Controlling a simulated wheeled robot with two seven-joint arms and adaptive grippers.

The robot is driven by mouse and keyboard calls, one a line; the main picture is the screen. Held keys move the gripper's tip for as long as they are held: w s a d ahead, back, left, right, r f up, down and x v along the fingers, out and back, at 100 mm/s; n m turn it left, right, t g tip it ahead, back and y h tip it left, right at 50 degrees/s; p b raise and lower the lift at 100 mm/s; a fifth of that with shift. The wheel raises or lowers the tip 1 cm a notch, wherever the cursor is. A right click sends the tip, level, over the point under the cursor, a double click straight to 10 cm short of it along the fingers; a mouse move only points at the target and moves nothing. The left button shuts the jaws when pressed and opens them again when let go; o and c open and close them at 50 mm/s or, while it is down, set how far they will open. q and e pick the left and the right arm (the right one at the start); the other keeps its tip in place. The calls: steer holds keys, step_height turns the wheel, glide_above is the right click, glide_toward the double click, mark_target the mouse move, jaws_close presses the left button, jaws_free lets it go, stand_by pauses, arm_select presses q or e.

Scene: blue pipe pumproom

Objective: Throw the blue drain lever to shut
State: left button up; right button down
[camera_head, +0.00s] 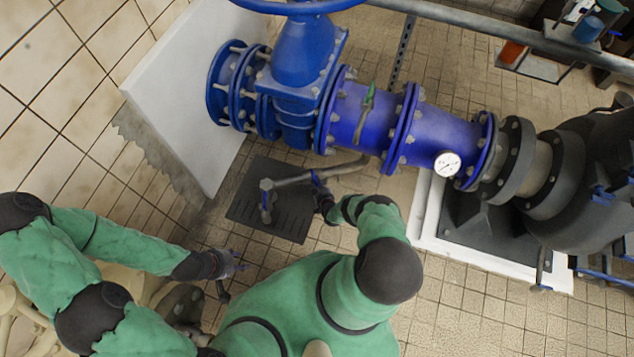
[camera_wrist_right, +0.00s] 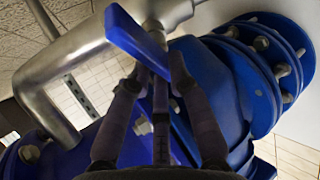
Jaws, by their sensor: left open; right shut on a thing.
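The blue drain lever (camera_head: 316,178) sits on a thin grey drain pipe (camera_head: 345,168) below the big blue pipe. In the right wrist view the lever (camera_wrist_right: 135,40) is a flat blue handle, slanting across the fingertips. My right gripper (camera_head: 321,192) is shut on the lever; its fingers (camera_wrist_right: 160,80) reach up to the handle in the wrist view and hide part of the valve. My left gripper (camera_head: 236,265) is open and empty, low at the left over the floor, well apart from the lever.
A dark floor grate (camera_head: 245,205) lies under the drain outlet. A black pump (camera_head: 590,180) stands at the right. A white block (camera_head: 185,95) backs the pipe. Tiled floor is free at the lower right.

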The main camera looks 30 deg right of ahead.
steer(key=shift+m+h, duration=0.3)
steer(key=shift+m, duration=0.6)
steer(key=c, duration=1.1)
jaws_free()
steer(key=shift+c, duration=0.2)
steer(key=shift+s, duration=0.15)
steer(key=v, duration=1.1)
steer(key=shift+s+a+r, duration=0.2)
steer(key=shift+s+a, duration=0.1)
